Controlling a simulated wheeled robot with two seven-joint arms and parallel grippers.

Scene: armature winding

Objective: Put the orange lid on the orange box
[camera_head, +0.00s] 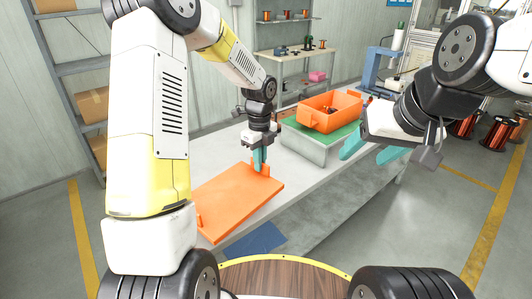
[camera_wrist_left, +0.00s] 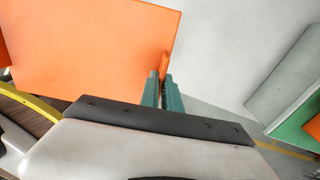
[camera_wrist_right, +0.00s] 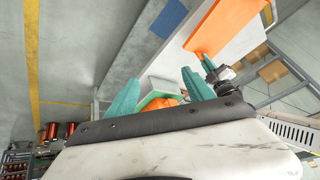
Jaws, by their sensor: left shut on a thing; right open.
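The orange lid (camera_head: 236,200) is a flat panel lying on the grey table, with its near corner at the front edge. My left gripper (camera_head: 259,160) is shut on the lid's raised tab at its far edge. The lid fills the upper left of the left wrist view (camera_wrist_left: 90,50), with the closed fingers (camera_wrist_left: 163,92) at its edge. The orange box (camera_head: 330,112) stands open on a green-topped platform, right of the lid. My right gripper (camera_head: 368,148) is open and empty, in front of the platform's right side. Its fingers (camera_wrist_right: 160,95) are spread in the right wrist view.
A blue machine (camera_head: 376,65) stands behind the box. Copper spools (camera_head: 497,135) are at the far right. Shelving with cartons (camera_head: 93,105) is at the left. Bare table (camera_head: 212,150) lies behind the lid.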

